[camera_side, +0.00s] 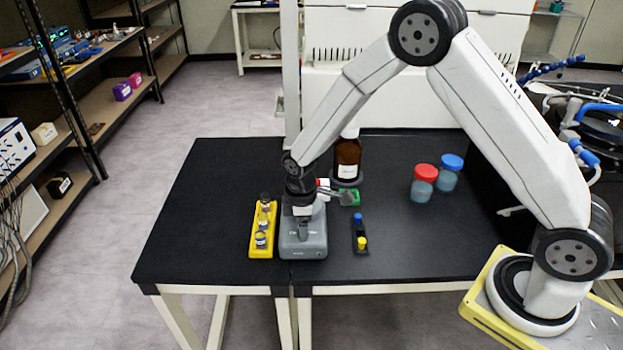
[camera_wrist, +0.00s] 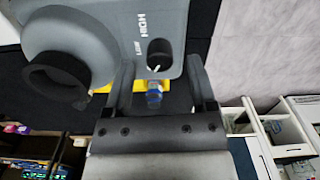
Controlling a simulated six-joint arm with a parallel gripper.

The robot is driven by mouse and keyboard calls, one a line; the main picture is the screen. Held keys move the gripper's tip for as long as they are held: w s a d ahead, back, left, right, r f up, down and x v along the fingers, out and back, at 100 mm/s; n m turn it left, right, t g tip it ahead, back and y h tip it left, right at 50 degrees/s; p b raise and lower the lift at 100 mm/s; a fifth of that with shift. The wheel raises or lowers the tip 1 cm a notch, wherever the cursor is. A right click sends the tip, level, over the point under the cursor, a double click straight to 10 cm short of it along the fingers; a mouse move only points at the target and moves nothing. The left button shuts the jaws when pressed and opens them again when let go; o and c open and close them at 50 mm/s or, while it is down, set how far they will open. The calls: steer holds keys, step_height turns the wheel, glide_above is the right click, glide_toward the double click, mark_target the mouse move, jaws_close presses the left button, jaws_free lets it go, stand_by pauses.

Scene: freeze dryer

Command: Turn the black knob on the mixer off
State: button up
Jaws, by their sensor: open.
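The grey mixer (camera_side: 304,242) stands on the black table, with its upper part hidden by my wrist in the side view. In the wrist view the mixer's grey body (camera_wrist: 110,20) carries the labels LOW and HIGH and a black rubber cup (camera_wrist: 58,76) at left. The black knob (camera_wrist: 159,50) is beside the labels, with a white mark near its lower edge. My gripper (camera_wrist: 160,64) is open, its fingertips on either side of the knob's lower part. I cannot tell whether they touch it. In the side view my gripper (camera_side: 303,208) is over the mixer.
A yellow rack (camera_side: 262,230) with vials stands just left of the mixer. A brown bottle (camera_side: 348,158) is behind, and red-lidded (camera_side: 423,184) and blue-lidded (camera_side: 448,174) jars stand further right. The left tabletop is clear.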

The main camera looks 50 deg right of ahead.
steer(key=shift+r, duration=3.35)
steer(key=shift+s+d+r, duration=0.1)
steer(key=s+d+r+m+t, duration=0.1)
steer(key=s+d+r+m, duration=0.1)
steer(key=s+m, duration=0.3)
steer(key=s+d+r+m+t, duration=0.1)
steer(key=s+d+r+m, duration=0.2)
steer(key=s, duration=0.8)
steer(key=shift+d+r+m+t, duration=0.3)
steer(key=shift+m, duration=0.7)
